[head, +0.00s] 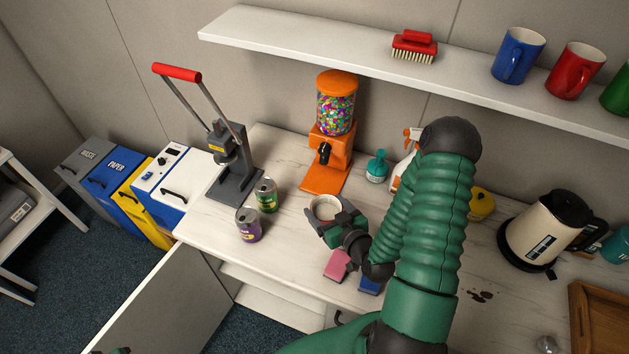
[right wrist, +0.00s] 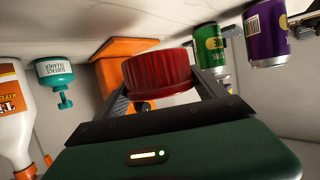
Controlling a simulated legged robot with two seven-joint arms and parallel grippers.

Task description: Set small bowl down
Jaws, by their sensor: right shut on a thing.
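The small bowl (head: 326,208) is red outside and pale inside, and it sits between the fingers of my right gripper (head: 331,222). In the right wrist view, which is upside down, the red bowl (right wrist: 158,72) is pinched between both fingers. My right gripper is shut on it over the white counter (head: 290,228), in front of the orange candy dispenser. I cannot tell whether the bowl's base touches the counter. Only a small dark green piece, perhaps my left gripper (head: 121,350), shows at the bottom left edge.
A green can (head: 266,196) and a purple can (head: 248,225) stand left of the bowl. The candy dispenser (head: 331,140) and a teal bottle (head: 376,167) stand behind. Pink (head: 337,265) and blue (head: 370,284) sponges lie in front. A kettle (head: 545,230) stands right.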

